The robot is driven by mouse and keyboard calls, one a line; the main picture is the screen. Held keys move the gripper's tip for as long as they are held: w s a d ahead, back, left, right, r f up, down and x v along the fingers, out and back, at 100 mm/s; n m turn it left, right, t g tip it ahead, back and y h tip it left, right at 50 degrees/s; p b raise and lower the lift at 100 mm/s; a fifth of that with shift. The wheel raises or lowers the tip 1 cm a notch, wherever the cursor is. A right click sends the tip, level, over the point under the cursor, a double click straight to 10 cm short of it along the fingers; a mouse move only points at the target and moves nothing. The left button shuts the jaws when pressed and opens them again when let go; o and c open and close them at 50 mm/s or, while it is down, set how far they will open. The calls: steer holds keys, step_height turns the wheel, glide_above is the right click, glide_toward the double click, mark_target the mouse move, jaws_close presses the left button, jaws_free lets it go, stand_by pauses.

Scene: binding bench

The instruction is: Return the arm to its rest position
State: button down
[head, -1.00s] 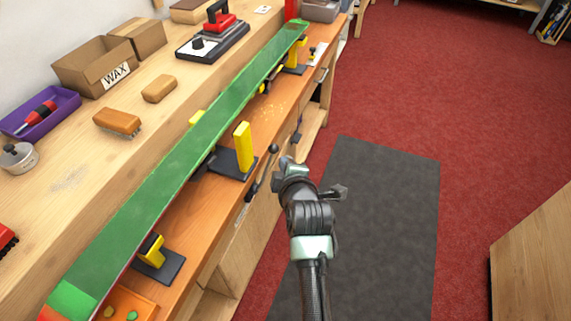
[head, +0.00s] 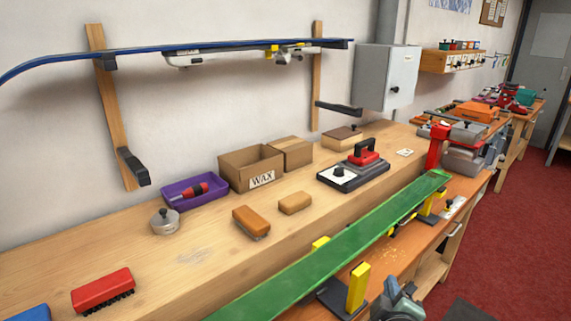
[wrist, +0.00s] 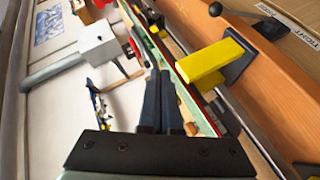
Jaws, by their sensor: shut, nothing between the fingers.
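My gripper (wrist: 161,82) shows in the wrist view with its two dark fingers together and nothing between them. In that view the fingers point toward the upper middle, beside the long green ski (wrist: 172,72) and left of a yellow support block (wrist: 210,66). In the head view only a small part of my arm shows at the bottom edge, right of the yellow upright (head: 357,287); the fingers cannot be made out there. The green ski (head: 345,246) lies lengthwise along the bench on its supports.
The wooden bench (head: 60,262) holds a waxing iron (head: 362,166), a wax box (head: 250,168), a purple tray (head: 196,191) and brushes. A blue ski (head: 215,47) hangs on a wall rack above. Red floor (head: 500,247) lies open at the right.

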steer(key=w+a+r+m+t+p, duration=0.15)
steer(key=a+r, duration=0.25)
steer(key=r, duration=0.6)
steer(key=a+r+m+t, duration=0.1)
steer(key=a+r+t, duration=0.25)
steer(key=r, duration=0.65)
steer(key=s+a+r+m+t+y, duration=0.1)
steer(key=s+a+r+m+t, duration=0.1)
steer(key=s+r, duration=0.4)
steer(key=s+a+r+m+t+y+p, duration=0.1)
steer(key=s+a+r+t, duration=0.3)
steer(key=r, duration=1.1)
steer(key=s+a+r+m+t+y+p, duration=0.1)
steer(key=s+a+r+m+t+y, duration=0.1)
steer(key=s+a+r+m, duration=0.2)
steer(key=s+a+r, duration=0.3)
steer(key=a+r, duration=0.1)
steer(key=r, duration=0.2)
steer(key=shift+s+r+t, duration=0.15)
steer(key=shift+s+t, duration=0.25)
